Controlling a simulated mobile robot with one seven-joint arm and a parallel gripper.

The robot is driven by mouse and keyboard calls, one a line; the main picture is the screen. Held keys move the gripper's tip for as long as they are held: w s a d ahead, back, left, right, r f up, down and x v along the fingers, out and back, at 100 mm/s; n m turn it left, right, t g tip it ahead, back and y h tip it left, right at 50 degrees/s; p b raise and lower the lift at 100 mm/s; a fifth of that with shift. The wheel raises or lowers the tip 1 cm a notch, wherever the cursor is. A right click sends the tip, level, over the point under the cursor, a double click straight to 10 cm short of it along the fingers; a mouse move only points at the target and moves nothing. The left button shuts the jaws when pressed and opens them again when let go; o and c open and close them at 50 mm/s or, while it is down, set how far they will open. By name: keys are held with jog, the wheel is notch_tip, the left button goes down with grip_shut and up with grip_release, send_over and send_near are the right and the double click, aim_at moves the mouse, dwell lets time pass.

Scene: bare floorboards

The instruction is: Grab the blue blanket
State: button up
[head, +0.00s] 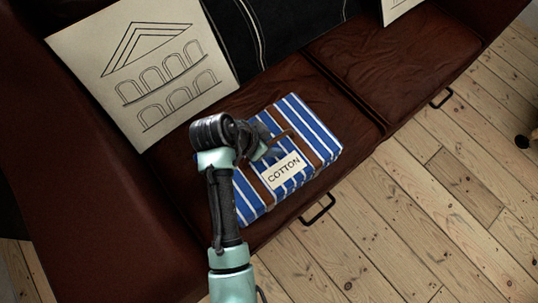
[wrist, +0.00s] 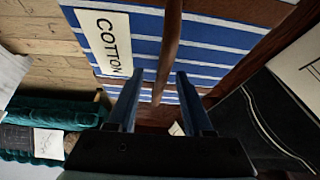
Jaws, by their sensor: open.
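The blue blanket (head: 317,138) is a folded, blue-and-white striped bundle with brown straps and a white "COTTON" label (head: 284,171). It lies on the left seat of a dark red-brown leather sofa. My gripper (head: 268,147) is over the bundle's left-middle part in the head view, where my arm hides some of it. In the wrist view the blanket (wrist: 210,48) fills the upper middle. My open gripper (wrist: 158,78) points at it there, and a brown strap (wrist: 168,45) runs between the two fingers. I cannot tell whether the fingers touch the blanket.
A cream cushion (head: 140,65) with a building drawing leans on the sofa back at left. The sofa's armrest (head: 90,180) is at left. Black handles (head: 318,208) stick out from the sofa front.

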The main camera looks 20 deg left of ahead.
jog(key=shift+f, duration=0.2)
dwell(0.3)
grip_shut()
dwell(0.4)
dwell(0.9)
jog(key=shift+r, duration=0.1)
